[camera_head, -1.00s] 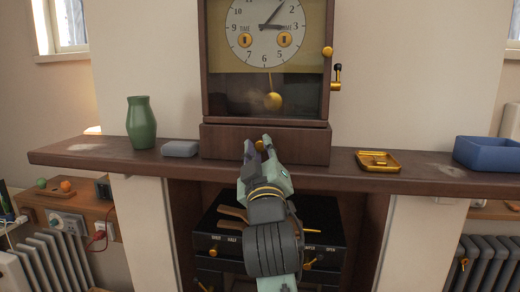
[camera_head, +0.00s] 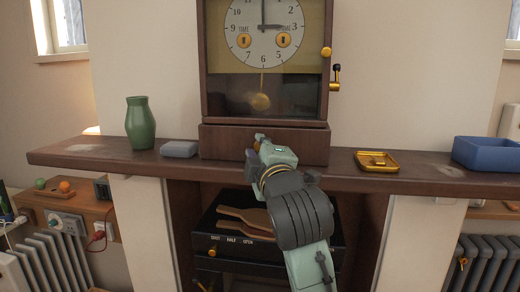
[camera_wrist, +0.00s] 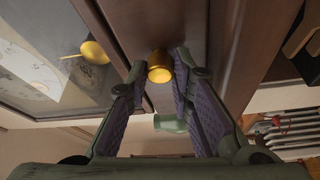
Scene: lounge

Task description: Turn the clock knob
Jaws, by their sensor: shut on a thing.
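The wooden clock (camera_head: 205,75) stands on the mantel shelf. Its white dial (camera_head: 264,50) shows the long hand near 12 and the short hand near 3. A gold knob (camera_wrist: 159,74) sits on the front of the clock's base, seen in the wrist view between my fingertips. My gripper (camera_head: 258,142) is at the clock's base, shut on this knob, with its wrist rolled. The fingers mostly hide the knob in the head view. A gold pendulum (camera_head: 260,102) hangs behind the glass.
A green vase (camera_head: 140,124) and grey block (camera_head: 179,149) stand left on the shelf (camera_head: 90,153). A gold tray (camera_head: 377,160) and blue box (camera_head: 487,153) stand right. A crank (camera_head: 336,78) sticks out of the clock's right side. A black unit (camera_head: 225,240) is below.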

